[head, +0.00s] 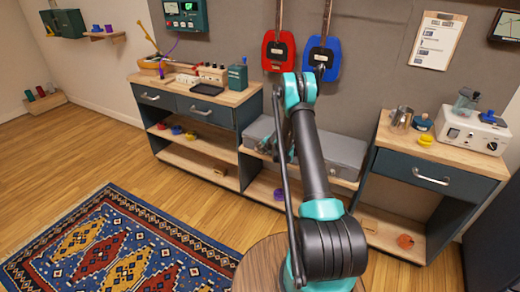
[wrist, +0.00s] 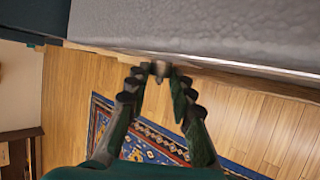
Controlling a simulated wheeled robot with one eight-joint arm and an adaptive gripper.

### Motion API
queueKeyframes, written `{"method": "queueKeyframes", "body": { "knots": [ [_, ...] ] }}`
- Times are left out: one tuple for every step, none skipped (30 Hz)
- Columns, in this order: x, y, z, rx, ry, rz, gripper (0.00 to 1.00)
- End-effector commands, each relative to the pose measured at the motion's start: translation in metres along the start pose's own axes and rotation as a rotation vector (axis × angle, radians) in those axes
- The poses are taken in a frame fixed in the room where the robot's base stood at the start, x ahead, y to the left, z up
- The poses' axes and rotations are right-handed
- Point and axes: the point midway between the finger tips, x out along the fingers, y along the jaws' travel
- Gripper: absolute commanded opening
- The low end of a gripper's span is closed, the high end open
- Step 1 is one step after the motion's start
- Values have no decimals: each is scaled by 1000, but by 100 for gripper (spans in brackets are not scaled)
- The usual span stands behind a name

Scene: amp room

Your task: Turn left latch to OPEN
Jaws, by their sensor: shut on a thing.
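A grey hard case (head: 345,154) lies on the upper shelf in the middle of the unit in the head view. Its grey textured side (wrist: 205,25) fills the top of the wrist view. My gripper (wrist: 159,72) is at the case's edge, with its two fingers closed in on a small metal latch (wrist: 160,68). Only a bit of the latch shows between the fingertips, so its turn position cannot be told. In the head view my arm covers part of the case, and the latch cannot be made out there.
A wooden shelf edge (wrist: 270,88) runs just below the case. Drawer units stand left (head: 205,112) and right (head: 430,172) of it. A round wooden stool top (head: 258,265) is near my arm. A patterned rug (head: 120,250) lies on open floor at left.

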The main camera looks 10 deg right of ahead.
Motion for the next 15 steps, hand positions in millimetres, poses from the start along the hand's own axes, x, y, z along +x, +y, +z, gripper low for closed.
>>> {"method": "queueKeyframes", "body": {
  "knots": [
    [0,-3,0,18,-1,35,0],
    [1,-4,0,26,-1,57,0],
    [1,-4,0,37,0,85,0],
    [1,-5,0,45,0,104,0],
    [1,-6,0,54,0,124,0],
    [1,-6,0,63,-1,148,0],
    [1,-6,0,70,0,165,0],
    [1,-6,0,76,1,180,0],
    [1,-7,-1,84,1,199,0],
    [2,-7,-1,89,1,212,0],
    [2,-8,-1,94,1,225,0],
    [2,-8,-1,100,0,240,0],
    [2,-8,0,105,1,250,0],
    [2,-8,0,108,0,258,0],
    [2,-8,-1,112,1,269,0]
  ]
}}
